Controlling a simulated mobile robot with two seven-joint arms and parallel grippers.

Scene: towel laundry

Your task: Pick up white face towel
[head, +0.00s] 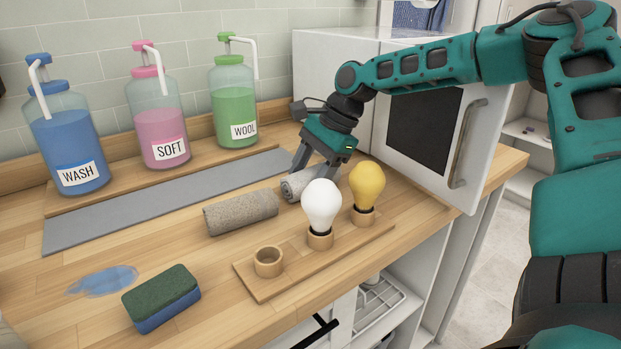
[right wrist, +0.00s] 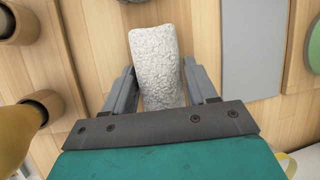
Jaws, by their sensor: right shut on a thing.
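The white face towel (head: 296,186) is a small light roll on the wooden counter, just left of the yellow bulb and partly behind the white bulb. My right gripper (head: 309,166) reaches down over it from the right, with its fingers at the towel's sides. In the right wrist view the towel (right wrist: 158,68) lies lengthwise between the two fingers (right wrist: 162,88), which are shut on it. The towel appears to be at counter level; I cannot tell whether it touches the wood. My left gripper is not in view.
A grey-brown rolled towel (head: 241,212) lies to the left. A wooden holder (head: 285,283) with a white bulb (head: 322,205) and a yellow bulb (head: 367,187) stands in front. A microwave (head: 473,150) is at right. A sponge (head: 161,299), blue puddle (head: 104,281) and bottles (head: 66,135) are at left.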

